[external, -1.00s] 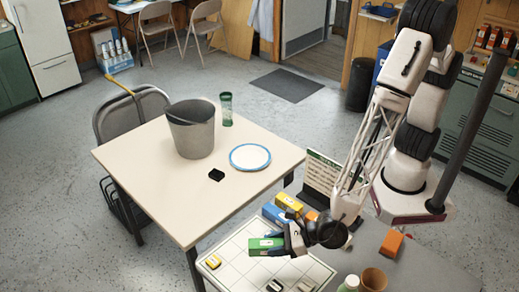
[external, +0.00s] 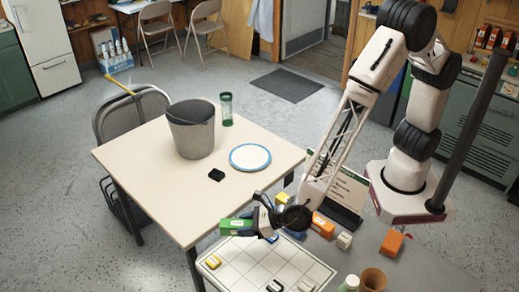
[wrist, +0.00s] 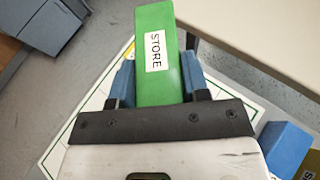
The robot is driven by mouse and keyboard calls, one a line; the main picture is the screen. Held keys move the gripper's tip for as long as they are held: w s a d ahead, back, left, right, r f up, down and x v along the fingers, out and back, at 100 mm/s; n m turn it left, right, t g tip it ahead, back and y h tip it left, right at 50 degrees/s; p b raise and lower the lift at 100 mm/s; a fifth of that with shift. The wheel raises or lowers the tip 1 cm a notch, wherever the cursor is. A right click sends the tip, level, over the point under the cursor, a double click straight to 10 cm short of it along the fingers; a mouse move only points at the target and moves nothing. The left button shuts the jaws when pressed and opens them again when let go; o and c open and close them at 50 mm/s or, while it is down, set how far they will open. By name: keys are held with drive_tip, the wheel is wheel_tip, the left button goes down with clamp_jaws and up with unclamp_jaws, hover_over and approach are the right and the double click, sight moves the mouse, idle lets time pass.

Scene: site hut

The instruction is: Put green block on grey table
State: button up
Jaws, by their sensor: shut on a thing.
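The green block (external: 236,227) has a white label reading STORE in the wrist view (wrist: 157,60). My gripper (external: 262,222) is shut on it, with blue fingers on both sides of the block. The block is held in the air between the white gridded board (external: 262,262) and the near edge of the cream table (external: 150,160). A grey tabletop (external: 425,270) is at the lower right, with part of it beneath the board and small items.
A grey bucket (external: 191,130), a green tumbler (external: 226,109), a blue-rimmed plate (external: 250,158) and a small black object (external: 216,174) stand on the cream table. Its front is clear. An orange block (external: 392,242), brown cup (external: 373,281) and sign (external: 345,190) are on the right.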

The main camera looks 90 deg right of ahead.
drive_tip(key=w+d+f+m+h, duration=0.1)
drive_tip(key=w+d, duration=0.5)
drive_tip(key=d, duration=0.6)
drive_tip(key=w+d+h, duration=0.1)
drive_tip(key=w+d, duration=0.5)
drive_tip(key=d, duration=0.7)
drive_tip(key=w+d+f+m+h, duration=0.1)
drive_tip(key=w+d, duration=0.5)
drive_tip(key=d, duration=0.6)
drive_tip(key=shift+w+d+f+m+g, duration=0.2)
drive_tip(key=shift+f+m+g, duration=0.1)
drive_tip(key=shift+g, duration=0.1)
idle(0.8)
drive_tip(key=s+a+r+n+y, duration=0.1)
drive_tip(key=s+a, duration=0.5)
drive_tip(key=a, duration=0.6)
drive_tip(key=s+a+r+y, duration=0.1)
drive_tip(key=s+a, duration=0.5)
drive_tip(key=a, duration=0.7)
drive_tip(key=s+a+r+n+y, duration=0.1)
drive_tip(key=s+a, duration=0.5)
drive_tip(key=a, duration=0.6)
drive_tip(key=shift+s+a+n+t, duration=0.25)
drive_tip(key=shift+a+n+t, duration=0.05)
drive_tip(key=shift+t, duration=0.1)
drive_tip(key=s+a+y, duration=0.1)
drive_tip(key=s+a, duration=0.7)
drive_tip(key=s, duration=0.1)
drive_tip(key=shift+r+n, duration=0.3)
drive_tip(key=shift+n, duration=0.1)
